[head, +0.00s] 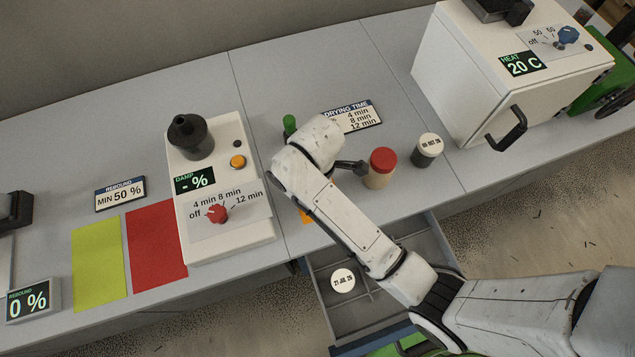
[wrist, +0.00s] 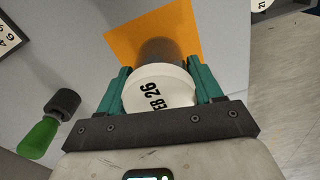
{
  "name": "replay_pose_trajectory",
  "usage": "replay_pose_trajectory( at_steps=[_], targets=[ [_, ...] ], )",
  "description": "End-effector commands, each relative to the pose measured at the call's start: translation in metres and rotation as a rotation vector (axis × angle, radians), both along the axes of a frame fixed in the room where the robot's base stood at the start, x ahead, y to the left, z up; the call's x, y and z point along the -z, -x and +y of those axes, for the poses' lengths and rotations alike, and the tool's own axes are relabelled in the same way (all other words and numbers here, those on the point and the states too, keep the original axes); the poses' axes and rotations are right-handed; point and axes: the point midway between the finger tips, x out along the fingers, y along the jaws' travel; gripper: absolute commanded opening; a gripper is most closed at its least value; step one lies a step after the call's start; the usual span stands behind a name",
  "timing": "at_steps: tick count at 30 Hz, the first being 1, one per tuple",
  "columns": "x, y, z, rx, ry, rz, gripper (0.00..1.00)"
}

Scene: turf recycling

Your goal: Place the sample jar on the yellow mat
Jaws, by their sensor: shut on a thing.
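My gripper (wrist: 158,70) is shut on a sample jar (wrist: 160,90) with a white lid marked FEB 26 and a dark body. The jar is over an orange mat (wrist: 178,22); I cannot tell if it touches it. In the head view my arm hides the gripper and this jar, and only a corner of the orange mat (head: 306,216) shows. A bare yellow-green mat (head: 98,265) lies at the left of the bench, beside a bare red mat (head: 156,247).
A damp meter (head: 255,222) stands between the red mat and my arm. A red-lidded container (head: 381,168), another white-lidded jar (head: 428,151) and a white oven (head: 460,75) are to the right. An open drawer (head: 330,315) holds a dated jar (head: 343,280).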

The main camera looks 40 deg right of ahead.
Motion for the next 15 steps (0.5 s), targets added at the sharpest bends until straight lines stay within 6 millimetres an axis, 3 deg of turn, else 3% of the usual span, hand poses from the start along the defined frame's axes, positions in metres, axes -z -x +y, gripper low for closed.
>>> replay_pose_trajectory(
  at_steps=[15],
  targets=[
    [0.0039,-0.0001,-0.0001,0.000,0.000,0.000,0.30]
  ],
)
